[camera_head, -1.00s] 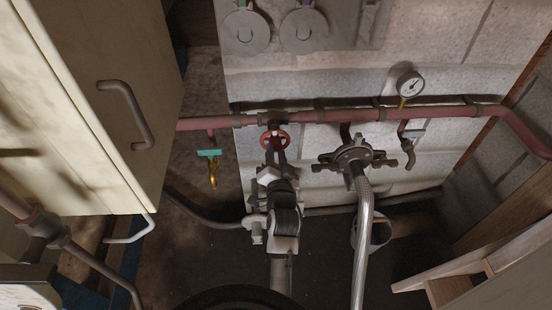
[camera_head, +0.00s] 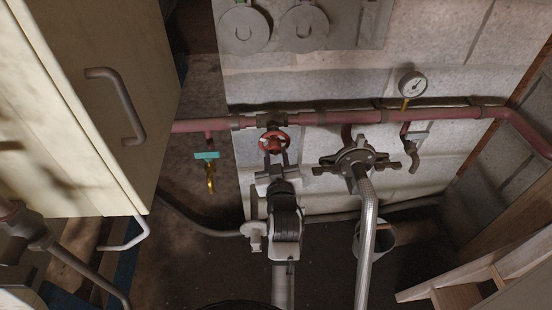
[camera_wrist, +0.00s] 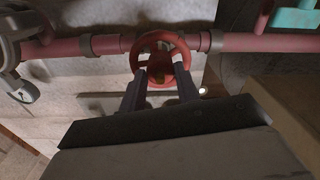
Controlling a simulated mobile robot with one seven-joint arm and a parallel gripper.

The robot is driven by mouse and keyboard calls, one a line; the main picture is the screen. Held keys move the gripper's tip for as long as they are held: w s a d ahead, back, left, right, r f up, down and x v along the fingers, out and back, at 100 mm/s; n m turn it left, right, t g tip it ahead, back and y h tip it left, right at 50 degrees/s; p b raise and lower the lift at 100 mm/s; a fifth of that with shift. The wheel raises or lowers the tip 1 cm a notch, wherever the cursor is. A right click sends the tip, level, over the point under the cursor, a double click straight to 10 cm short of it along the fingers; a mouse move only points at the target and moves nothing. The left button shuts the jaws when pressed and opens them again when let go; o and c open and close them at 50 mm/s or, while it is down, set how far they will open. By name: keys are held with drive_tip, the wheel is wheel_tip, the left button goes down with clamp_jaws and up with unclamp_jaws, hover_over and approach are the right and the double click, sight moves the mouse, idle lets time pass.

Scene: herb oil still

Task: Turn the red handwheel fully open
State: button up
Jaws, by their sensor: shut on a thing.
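The red handwheel (camera_head: 273,139) sits on a valve in the red pipe (camera_head: 340,117) along the block wall. In the wrist view the handwheel (camera_wrist: 159,40) is large, with its rim and spokes facing me. My gripper (camera_head: 275,157) comes up from below, and its two fingers are at the wheel's lower part. In the wrist view my gripper (camera_wrist: 160,82) has one finger at each side of the lower rim, shut on the wheel with a gap between the fingers. The exact contact points are hard to see.
A teal-handled tap (camera_head: 207,156) hangs left of the wheel. A dark flanged fitting (camera_head: 352,158) stands close on the right, with a pressure gauge (camera_head: 412,84) beyond. A cream cabinet (camera_head: 75,100) with a handle fills the left side. A bucket (camera_head: 382,236) stands lower right.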

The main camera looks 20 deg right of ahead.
drive_tip(key=n, duration=0.4)
drive_tip(key=shift+r, duration=0.15)
drive_tip(key=shift+n, duration=1.5)
drive_tip(key=o, duration=1)
drive_tip(key=shift+c, duration=0.2)
